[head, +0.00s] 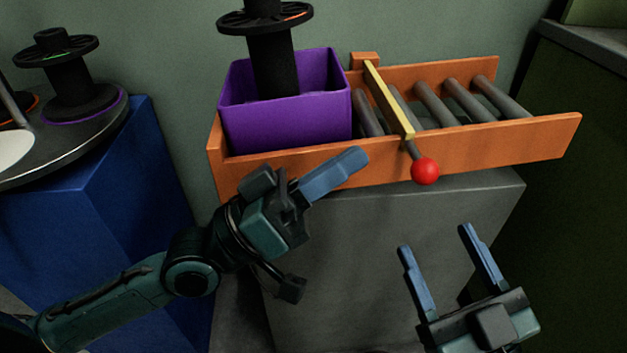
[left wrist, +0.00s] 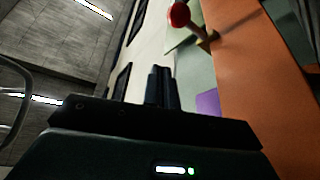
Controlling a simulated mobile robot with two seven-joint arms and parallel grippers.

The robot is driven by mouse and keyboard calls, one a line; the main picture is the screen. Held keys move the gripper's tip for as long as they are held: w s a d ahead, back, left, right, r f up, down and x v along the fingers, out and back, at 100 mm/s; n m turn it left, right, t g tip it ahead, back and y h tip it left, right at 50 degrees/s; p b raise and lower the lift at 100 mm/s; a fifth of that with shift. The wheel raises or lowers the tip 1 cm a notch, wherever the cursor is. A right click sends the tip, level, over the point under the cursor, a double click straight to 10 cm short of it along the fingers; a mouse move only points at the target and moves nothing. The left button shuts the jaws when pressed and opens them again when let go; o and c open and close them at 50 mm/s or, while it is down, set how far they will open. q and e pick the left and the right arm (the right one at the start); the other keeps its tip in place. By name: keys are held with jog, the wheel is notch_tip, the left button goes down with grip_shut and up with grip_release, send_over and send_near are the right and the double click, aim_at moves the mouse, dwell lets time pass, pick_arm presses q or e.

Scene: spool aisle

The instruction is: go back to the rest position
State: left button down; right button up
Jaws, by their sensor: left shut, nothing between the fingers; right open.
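My left gripper (head: 333,173) is shut and empty. In the head view it is in front of the orange conveyor frame (head: 470,147), below the purple bin; whether it touches the frame I cannot tell. Its closed fingers also show in the left wrist view (left wrist: 161,87). My right gripper (head: 437,262) is open and empty at the lower right, in front of the grey pedestal, with its two blue fingers apart and pointing up.
A purple bin (head: 287,122) holding a black spool (head: 272,65) sits on the conveyor's left end. A yellow bar (head: 388,98) crosses the rollers, beside a red-knobbed lever (head: 425,171). A grey pedestal (head: 350,255) stands below. Another spool (head: 72,80) stands above a blue pedestal (head: 120,200).

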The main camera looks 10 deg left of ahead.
pick_arm(q)
jog(key=s+a+f+t+y+p, duration=0.3)
jog(key=a+f+t+y, duration=0.25)
jog(key=f+y, duration=0.55)
jog(key=s+a+r+n+g+y+p, duration=0.1)
jog(key=r+p, duration=0.4)
jog(key=p, duration=1.4)
jog(key=s+a+r+n+g+y+p, duration=0.1)
jog(key=a+r+g+y+p, duration=0.3)
jog(key=p, duration=1.5)
jog(key=shift+s+r+n+g+y, duration=0.2)
jog(key=shift+r+n+g+y, duration=0.3)
jog(key=shift+r+n+g, duration=0.5)
pick_arm(e)
jog(key=s+d+r+m+g+h, duration=0.2)
jog(key=d+r+m+g+h, duration=0.2)
jog(key=r+g+h, duration=0.3)
jog(key=shift+s+d+r+m+g+h, duration=0.35)
jog(key=shift+d+r+g, duration=0.35)
jog(key=shift+r, duration=0.55)
pick_arm(q)
jog(key=shift+r, duration=0.15)
